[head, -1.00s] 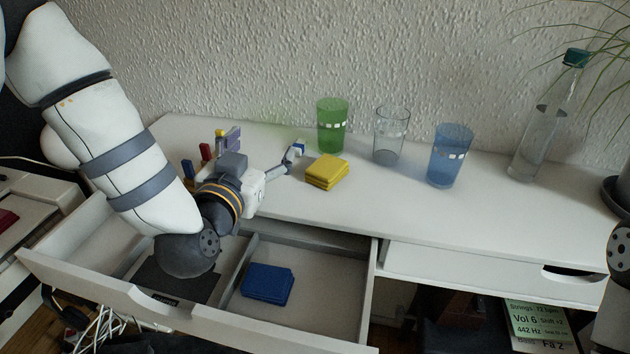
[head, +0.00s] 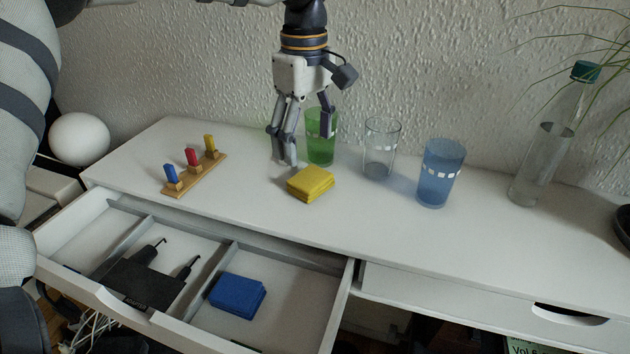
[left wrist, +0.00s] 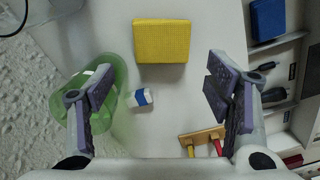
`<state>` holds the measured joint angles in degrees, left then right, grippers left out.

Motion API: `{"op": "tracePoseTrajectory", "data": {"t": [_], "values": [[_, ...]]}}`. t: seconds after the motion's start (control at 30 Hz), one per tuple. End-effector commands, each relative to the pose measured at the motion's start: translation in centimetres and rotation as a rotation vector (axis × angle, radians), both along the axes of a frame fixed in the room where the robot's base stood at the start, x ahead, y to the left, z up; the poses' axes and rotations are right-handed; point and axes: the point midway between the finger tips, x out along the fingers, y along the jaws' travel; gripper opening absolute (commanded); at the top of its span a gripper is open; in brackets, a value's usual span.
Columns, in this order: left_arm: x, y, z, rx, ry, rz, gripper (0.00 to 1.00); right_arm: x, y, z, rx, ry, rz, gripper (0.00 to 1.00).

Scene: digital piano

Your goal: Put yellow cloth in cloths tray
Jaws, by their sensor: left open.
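The folded yellow cloth (head: 311,184) lies flat on the white desk top, in front of the green glass. It also shows at the top middle of the left wrist view (left wrist: 161,41). My left gripper (head: 306,146) points down above the desk, behind the cloth and in front of the green glass. Its fingers are spread wide and empty, as the left wrist view shows (left wrist: 160,92). A folded blue cloth (head: 237,296) lies in the right compartment (head: 292,305) of the open drawer. No tray label is readable. My right gripper is out of view.
A green glass (head: 322,137), a clear glass (head: 381,148), a blue glass (head: 440,172) and a bottle (head: 545,160) stand behind. A wooden peg stand (head: 195,175) is at left. The drawer compartment has free room.

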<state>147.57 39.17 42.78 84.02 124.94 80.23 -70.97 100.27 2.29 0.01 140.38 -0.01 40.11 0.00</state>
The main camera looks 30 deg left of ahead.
Motion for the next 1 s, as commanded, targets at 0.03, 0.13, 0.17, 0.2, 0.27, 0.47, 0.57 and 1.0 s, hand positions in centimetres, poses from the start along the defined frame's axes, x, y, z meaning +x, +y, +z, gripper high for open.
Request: {"op": "tracePoseTrajectory", "data": {"t": [0.03,0.13,0.17,0.2,0.27,0.47,0.57,1.0], "values": [[-0.1,0.1,-0.9,0.002,0.005,0.000,0.72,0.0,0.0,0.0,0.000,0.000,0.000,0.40],[-0.1,0.1,-3.3,0.003,0.006,0.000,0.72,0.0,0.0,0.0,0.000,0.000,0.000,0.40],[-0.1,0.1,-4.0,0.003,0.007,0.001,0.72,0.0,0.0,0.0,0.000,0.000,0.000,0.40],[-0.1,0.0,-4.9,0.002,0.006,0.000,0.72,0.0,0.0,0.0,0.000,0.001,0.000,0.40],[-0.1,0.1,-6.0,0.004,0.004,0.000,0.72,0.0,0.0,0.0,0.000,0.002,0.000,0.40],[-0.1,0.1,-7.1,0.004,0.000,0.000,0.72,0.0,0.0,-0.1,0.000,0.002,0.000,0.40],[-0.1,0.1,-7.1,0.004,0.000,0.000,0.72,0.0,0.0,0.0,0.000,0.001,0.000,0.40],[-0.1,0.1,-7.1,0.004,0.001,0.000,0.39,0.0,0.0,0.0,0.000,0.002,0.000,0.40]]}}
